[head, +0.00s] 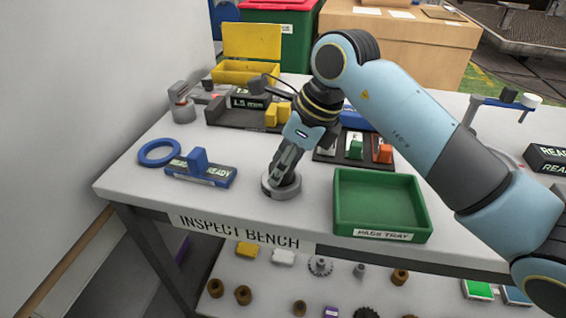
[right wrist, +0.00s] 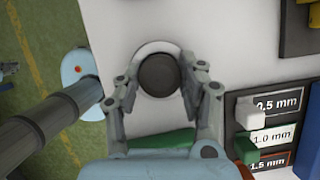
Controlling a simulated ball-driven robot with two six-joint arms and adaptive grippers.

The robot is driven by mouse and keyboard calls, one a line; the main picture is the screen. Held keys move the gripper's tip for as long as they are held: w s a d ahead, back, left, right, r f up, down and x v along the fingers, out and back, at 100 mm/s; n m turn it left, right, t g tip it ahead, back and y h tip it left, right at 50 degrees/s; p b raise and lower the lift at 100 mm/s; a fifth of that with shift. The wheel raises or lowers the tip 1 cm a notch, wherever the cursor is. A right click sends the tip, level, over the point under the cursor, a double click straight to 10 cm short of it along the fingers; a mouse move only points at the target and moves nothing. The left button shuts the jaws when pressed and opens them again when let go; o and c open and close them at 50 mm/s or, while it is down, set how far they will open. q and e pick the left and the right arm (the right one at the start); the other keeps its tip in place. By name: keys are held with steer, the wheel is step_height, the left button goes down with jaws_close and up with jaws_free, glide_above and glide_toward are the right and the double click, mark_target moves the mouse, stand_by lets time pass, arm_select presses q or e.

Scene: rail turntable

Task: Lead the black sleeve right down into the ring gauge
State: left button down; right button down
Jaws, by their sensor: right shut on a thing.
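The ring gauge is a grey ring (head: 270,191) standing on the bench near its front edge, left of the green tray. My right gripper (head: 285,181) points down over it, its fingertips at the ring's opening. In the right wrist view, the black sleeve (right wrist: 159,75) shows as a dark round end between the two fingers of my right gripper (right wrist: 160,84), which is shut on it. The pale rim of the ring gauge (right wrist: 157,47) shows around the sleeve's far side. The fingers hide most of the sleeve in the head view; how deep it sits cannot be told. My left gripper is not in view.
A blue ring (head: 159,152) and a blue READY stand (head: 200,172) lie to the left. A gauge-block rack (head: 354,150) and a yellow open box (head: 245,72) are behind. Bare bench surrounds the gauge's front.

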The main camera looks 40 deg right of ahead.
steer(key=c, duration=0.7)
jaws_free()
steer(key=v, duration=1.2)
steer(key=shift+a, duration=0.1)
